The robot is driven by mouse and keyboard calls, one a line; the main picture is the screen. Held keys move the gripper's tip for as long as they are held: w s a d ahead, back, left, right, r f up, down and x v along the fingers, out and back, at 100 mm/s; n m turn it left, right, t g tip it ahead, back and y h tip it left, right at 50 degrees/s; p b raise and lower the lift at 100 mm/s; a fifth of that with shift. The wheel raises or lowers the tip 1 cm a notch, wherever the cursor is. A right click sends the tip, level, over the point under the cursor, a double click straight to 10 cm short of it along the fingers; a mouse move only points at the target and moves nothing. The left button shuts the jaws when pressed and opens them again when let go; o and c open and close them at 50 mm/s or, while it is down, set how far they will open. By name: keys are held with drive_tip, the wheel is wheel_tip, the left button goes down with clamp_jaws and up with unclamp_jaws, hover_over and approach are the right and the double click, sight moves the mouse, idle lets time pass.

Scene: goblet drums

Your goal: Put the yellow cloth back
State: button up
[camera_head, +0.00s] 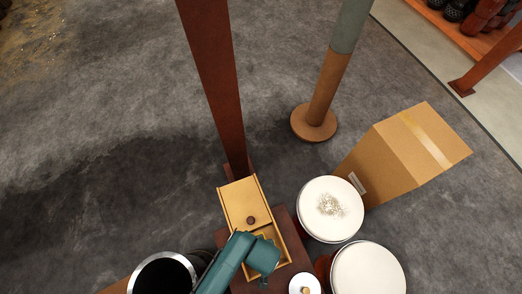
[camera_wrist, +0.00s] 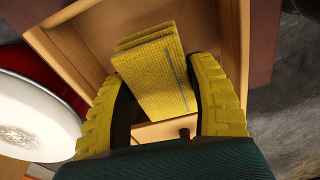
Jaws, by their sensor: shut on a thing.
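The yellow cloth (camera_wrist: 156,72), folded in layers with a thin dark stripe, sits between the two yellow fingers of my gripper (camera_wrist: 160,78) in the wrist view. My gripper is shut on it. The cloth is over or inside the open part of a wooden box (camera_wrist: 236,40); I cannot tell whether it touches the bottom. In the head view the box (camera_head: 288,237) has its lid (camera_head: 242,198) slid back, with a dark knob on the lid.
The box stands on a dark red-brown stand (camera_head: 285,218) beside a tall post (camera_head: 213,75). A cardboard box (camera_head: 400,150) stands behind. Grey floor is clear at left.

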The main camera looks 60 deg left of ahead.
wheel_tip(320, 180, down, 3)
drive_tip(key=shift+f+b, duration=0.15)
drive_tip(key=shift+b, duration=0.4)
drive_tip(key=shift+f, duration=0.2)
drive_tip(key=o, duration=1.2)
drive_tip(key=shift+r, duration=0.1)
drive_tip(key=r+p, duration=0.2)
drive_tip(key=r, duration=0.2)
drive_tip(key=d+r+p, duration=0.1)
drive_tip(key=r+p, duration=0.1)
drive_tip(key=r, duration=0.2)
drive_tip(key=r+p, duration=0.2)
drive_tip(key=r, duration=0.2)
drive_tip(key=shift+s+d+r, duration=0.1)
drive_tip(key=shift+s+d, duration=0.05)
drive_tip(key=shift+s, duration=0.05)
drive_tip(key=shift+w, duration=0.1)
